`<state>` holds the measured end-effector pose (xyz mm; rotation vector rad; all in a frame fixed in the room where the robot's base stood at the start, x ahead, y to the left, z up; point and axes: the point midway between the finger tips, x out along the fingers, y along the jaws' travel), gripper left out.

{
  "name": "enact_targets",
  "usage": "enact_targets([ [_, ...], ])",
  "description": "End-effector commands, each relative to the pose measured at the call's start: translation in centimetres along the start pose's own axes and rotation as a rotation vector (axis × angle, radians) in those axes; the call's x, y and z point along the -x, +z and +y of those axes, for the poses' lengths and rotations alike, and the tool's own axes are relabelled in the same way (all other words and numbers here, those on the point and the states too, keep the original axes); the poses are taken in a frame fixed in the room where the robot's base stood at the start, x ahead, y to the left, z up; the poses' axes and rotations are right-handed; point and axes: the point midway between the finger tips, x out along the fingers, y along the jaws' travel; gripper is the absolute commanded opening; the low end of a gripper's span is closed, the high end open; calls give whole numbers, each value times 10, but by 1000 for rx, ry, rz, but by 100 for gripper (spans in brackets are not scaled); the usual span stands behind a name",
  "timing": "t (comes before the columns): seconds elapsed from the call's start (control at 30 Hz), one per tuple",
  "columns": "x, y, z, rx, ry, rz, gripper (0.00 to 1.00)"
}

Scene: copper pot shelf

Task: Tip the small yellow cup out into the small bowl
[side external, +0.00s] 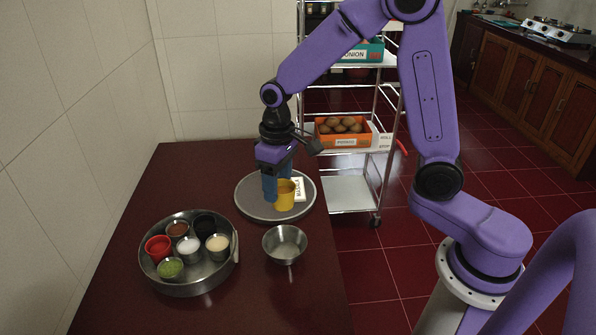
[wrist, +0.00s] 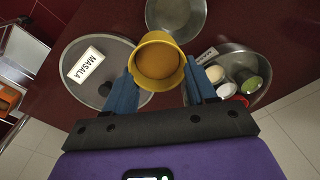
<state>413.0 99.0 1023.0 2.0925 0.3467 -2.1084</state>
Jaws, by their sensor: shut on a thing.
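The small yellow cup (side external: 285,195) is upright at the grey round tray in the side view. In the wrist view the cup (wrist: 158,57) sits between the two blue fingers and holds an orange-brown content. My gripper (side external: 276,183) is shut on the cup; its fingers also show in the wrist view (wrist: 160,85). I cannot tell whether the cup touches the tray. The small steel bowl (side external: 285,243) stands on the table in front of the tray and looks empty. Its near part also shows in the wrist view (wrist: 176,14).
A large steel dish (side external: 190,286) with several small cups stands at the left. Open table lies at the front. A trolley (side external: 350,193) with crates stands behind the table's right edge.

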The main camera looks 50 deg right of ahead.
Motion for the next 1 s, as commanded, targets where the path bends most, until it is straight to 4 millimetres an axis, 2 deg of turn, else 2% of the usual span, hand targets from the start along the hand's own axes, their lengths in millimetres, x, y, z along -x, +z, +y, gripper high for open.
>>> enact_targets([
  [0.03,0,-1,-20,52,5,-2,22],
  [0.2,-1,0,-69,187,21,-8,22],
  [0.4,-2,5,-105,286,34,-12,22],
  [0.6,-3,7,-114,315,30,-12,22],
  [1.0,-15,9,-106,314,-78,27,22],
])
